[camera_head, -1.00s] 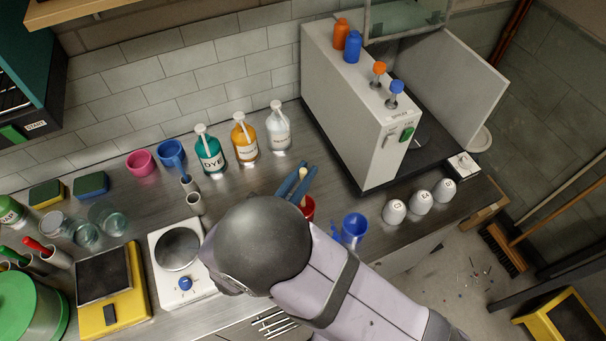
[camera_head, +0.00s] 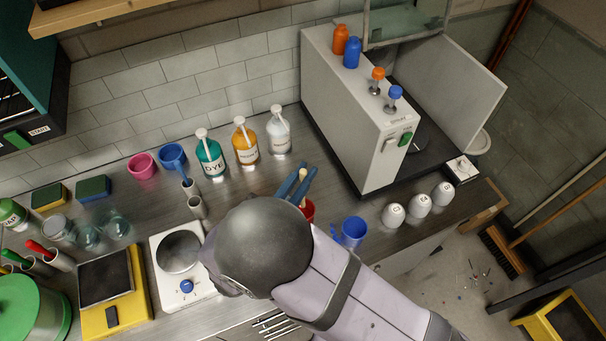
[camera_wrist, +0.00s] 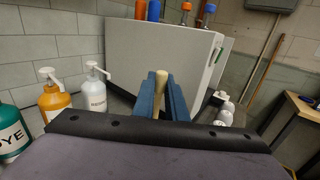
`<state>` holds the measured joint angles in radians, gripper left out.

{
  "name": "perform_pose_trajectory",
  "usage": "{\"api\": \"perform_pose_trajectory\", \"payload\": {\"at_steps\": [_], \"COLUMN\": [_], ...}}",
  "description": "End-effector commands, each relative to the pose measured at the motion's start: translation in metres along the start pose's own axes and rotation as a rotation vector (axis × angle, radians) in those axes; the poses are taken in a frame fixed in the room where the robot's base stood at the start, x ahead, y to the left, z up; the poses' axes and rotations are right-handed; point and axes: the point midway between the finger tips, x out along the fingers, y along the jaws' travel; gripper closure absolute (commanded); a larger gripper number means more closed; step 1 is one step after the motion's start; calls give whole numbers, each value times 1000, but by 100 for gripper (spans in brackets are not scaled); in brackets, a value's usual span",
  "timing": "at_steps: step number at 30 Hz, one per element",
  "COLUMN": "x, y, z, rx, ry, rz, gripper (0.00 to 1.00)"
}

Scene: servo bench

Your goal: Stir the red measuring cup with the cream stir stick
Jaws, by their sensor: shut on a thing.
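The red measuring cup (camera_head: 308,211) stands on the bench, mostly hidden behind my arm in the head view. My gripper (camera_head: 299,183) has blue fingers and is above the cup. It is shut on the cream stir stick (camera_head: 303,174), whose upper end shows between the fingers. In the wrist view the stick (camera_wrist: 160,90) stands between the blue fingers (camera_wrist: 161,96). Its lower end is hidden, so I cannot tell how deep it reaches into the cup.
A blue measuring cup (camera_head: 353,231) stands right of the red one, with several white cups (camera_head: 419,205) beyond. A large grey machine (camera_head: 352,120) stands behind. Pump bottles (camera_head: 245,147) line the wall. A hot plate (camera_head: 180,252) and yellow scale (camera_head: 108,285) are at left.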

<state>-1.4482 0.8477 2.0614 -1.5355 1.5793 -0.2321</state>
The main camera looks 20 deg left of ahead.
Motion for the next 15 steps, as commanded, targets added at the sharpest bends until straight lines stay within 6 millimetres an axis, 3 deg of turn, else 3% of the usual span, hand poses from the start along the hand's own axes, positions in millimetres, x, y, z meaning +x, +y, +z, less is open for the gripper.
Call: {"api": "perform_pose_trajectory", "payload": {"at_steps": [8, 15], "x": [0, 0], "y": [0, 0], "z": [2, 18], "rx": [0, 1], "ry": [0, 0], "rz": [0, 0], "gripper": [100, 100]}}
